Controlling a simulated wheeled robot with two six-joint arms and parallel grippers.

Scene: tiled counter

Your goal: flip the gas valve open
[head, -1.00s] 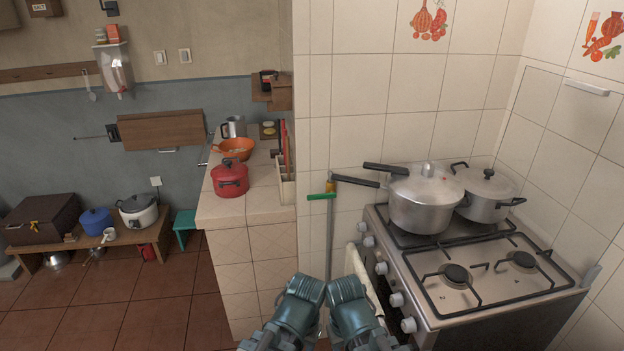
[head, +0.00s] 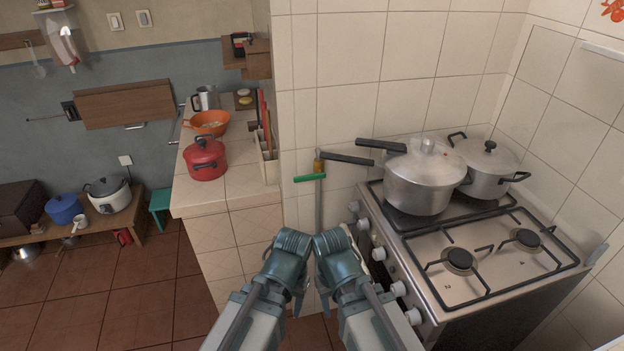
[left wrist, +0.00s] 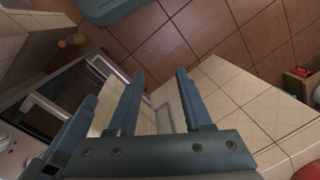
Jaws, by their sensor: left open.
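The gas valve is on the white tiled wall left of the stove. Its green lever (head: 309,178) lies crosswise, left to right, below a small brass-coloured body (head: 318,162), with a thin grey pipe (head: 319,208) running down. My left gripper (left wrist: 160,74) is open and empty in the left wrist view, its fingers over the gap between counter and stove. In the head view both wrists are side by side, below and apart from the valve. The right gripper's jaws cannot be made out. The valve does not show clearly in the left wrist view.
The stove (head: 470,313) stands right of the valve. A large pot (head: 418,187) on it has a long black handle (head: 350,158) reaching toward the valve. A tiled counter (head: 232,190) with a red pot (head: 205,160) stands left.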

